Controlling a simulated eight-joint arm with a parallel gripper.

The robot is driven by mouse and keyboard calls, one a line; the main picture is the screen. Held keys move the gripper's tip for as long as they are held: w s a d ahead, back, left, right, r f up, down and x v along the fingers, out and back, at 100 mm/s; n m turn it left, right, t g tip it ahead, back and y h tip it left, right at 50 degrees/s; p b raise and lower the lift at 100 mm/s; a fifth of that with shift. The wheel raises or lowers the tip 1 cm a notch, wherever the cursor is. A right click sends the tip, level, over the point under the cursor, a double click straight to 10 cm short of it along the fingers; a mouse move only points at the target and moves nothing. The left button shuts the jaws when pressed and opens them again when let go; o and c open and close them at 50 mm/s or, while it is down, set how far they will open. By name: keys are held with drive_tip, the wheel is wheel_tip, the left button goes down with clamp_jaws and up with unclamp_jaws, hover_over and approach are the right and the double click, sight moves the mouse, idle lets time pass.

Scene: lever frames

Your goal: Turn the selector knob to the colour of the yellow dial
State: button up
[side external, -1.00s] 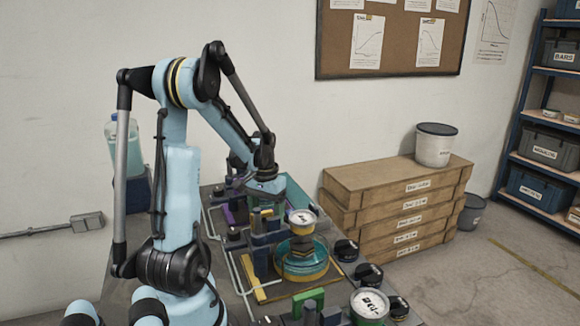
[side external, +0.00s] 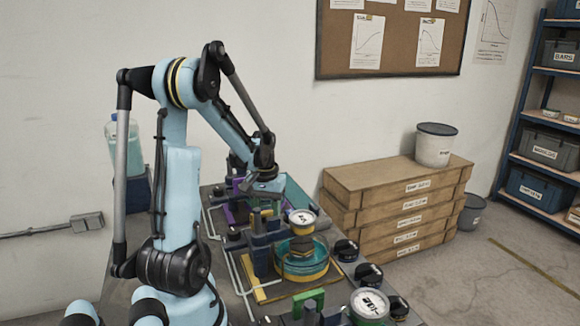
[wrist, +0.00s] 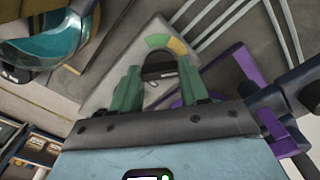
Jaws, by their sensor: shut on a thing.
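In the side view my gripper (side external: 266,204) is low over the far part of the bench, and the knob is hidden. The yellow dial (side external: 302,217) has a yellow rim and white face; its needle is too small to read.
A round glass vessel with teal liquid (side external: 302,265) stands below the yellow dial. A green-rimmed dial (side external: 370,304) and several black knobs (side external: 368,274) line the bench's right edge. A purple part (wrist: 245,70) and pale pipes (wrist: 225,25) lie close beside my gripper.

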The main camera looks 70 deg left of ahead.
drive_tip(key=n, duration=0.7)
idle(0.5)
drive_tip(key=o, duration=1.1)
drive_tip(key=shift+c, duration=0.2)
wheel_tip(320, 180, up, 12)
